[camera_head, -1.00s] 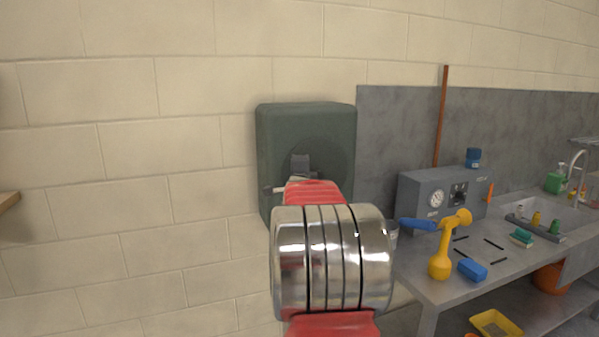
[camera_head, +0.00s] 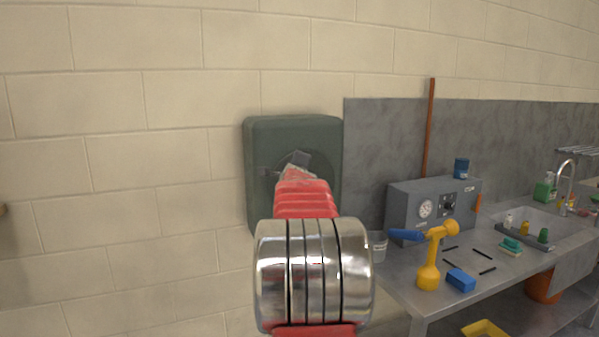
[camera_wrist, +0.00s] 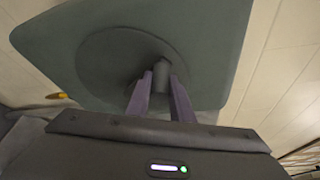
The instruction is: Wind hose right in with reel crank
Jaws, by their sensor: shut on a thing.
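The hose reel (camera_head: 257,150) is a dark green box on the block wall, with a round disc on its front. It fills the top of the wrist view (camera_wrist: 200,28), where the disc shows clearly. My gripper (camera_wrist: 160,88) is shut on the crank handle (camera_wrist: 161,72), a short grey peg standing off the disc between the two fingers. In the head view the crank arm (camera_head: 297,159) slants at the disc, and my red and chrome arm hides most of the handle and the lower part of the reel. I see no hose in these frames.
A brown pole (camera_head: 429,130) leans on the grey panel.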

